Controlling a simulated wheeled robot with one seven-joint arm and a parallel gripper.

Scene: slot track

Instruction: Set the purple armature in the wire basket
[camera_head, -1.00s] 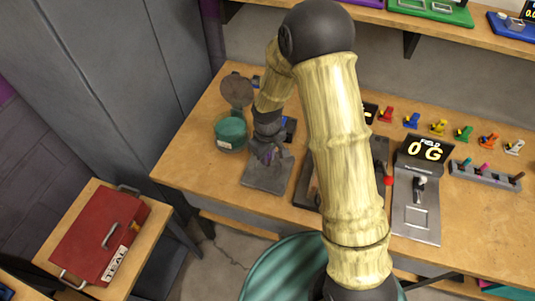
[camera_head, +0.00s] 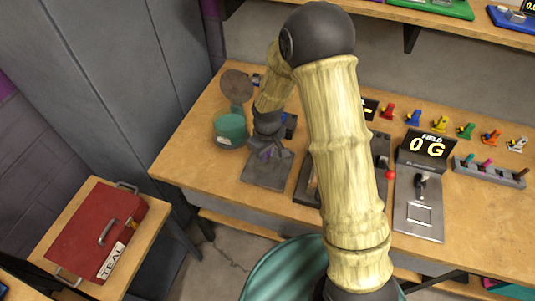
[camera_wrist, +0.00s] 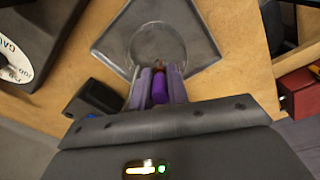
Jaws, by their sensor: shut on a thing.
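My gripper (camera_wrist: 160,80) is shut on the purple armature (camera_wrist: 160,90), a small purple cylinder with a brownish end, seen in the wrist view. The armature's far end is over a grey square plate (camera_wrist: 112,42) with a round, pale area in its middle. I cannot tell whether it touches the plate. In the head view my gripper (camera_head: 267,152) points down over the same plate (camera_head: 268,178) near the bench's left end, and the armature is hard to make out. I cannot identify a wire basket in either view.
A teal round container (camera_head: 230,128) stands left of the gripper. A red toolbox marked TEAL (camera_head: 97,228) sits on a low side table. Right of my arm are a lever unit (camera_head: 419,205), a field display (camera_head: 428,147) reading 0 G and several small coloured pieces. The bench's front left is clear.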

